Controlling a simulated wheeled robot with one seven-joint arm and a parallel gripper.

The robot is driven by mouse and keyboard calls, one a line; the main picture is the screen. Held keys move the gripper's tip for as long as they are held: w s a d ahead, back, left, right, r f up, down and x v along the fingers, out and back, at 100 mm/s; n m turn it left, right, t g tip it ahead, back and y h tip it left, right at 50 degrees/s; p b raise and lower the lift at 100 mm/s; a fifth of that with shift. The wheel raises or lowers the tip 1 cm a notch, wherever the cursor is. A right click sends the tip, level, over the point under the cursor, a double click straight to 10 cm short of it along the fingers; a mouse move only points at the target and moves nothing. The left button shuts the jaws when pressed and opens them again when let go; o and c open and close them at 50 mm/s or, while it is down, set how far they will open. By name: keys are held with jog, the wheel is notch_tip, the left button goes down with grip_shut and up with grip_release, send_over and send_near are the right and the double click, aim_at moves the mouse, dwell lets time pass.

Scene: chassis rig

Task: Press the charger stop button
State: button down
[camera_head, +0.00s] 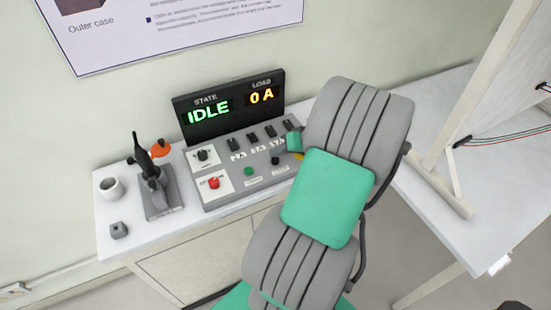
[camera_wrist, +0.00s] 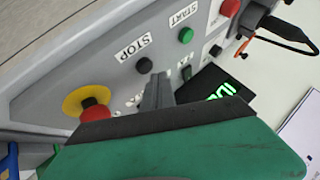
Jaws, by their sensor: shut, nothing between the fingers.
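The charger stop button is a small black round button (camera_wrist: 144,65) beside the STOP label on the sloped grey panel (camera_wrist: 100,50). It also shows in the head view (camera_head: 275,160). My gripper (camera_wrist: 158,85) is shut and empty, with its fingertips over the panel close beside the black button in the wrist view. I cannot tell how high they are above the panel. In the head view my arm covers the panel's right end and most of my gripper. The display (camera_head: 228,106) reads IDLE and 0 A.
A green button (camera_wrist: 186,35) sits by the START label. A red mushroom button with a yellow collar (camera_wrist: 77,100) is near the fingers on the other side.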

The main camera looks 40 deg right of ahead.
aim_at(278, 161)
notch_tip(278, 161, up, 5)
jog(key=p, duration=0.4)
jog(key=shift+r, duration=0.1)
dwell(0.6)
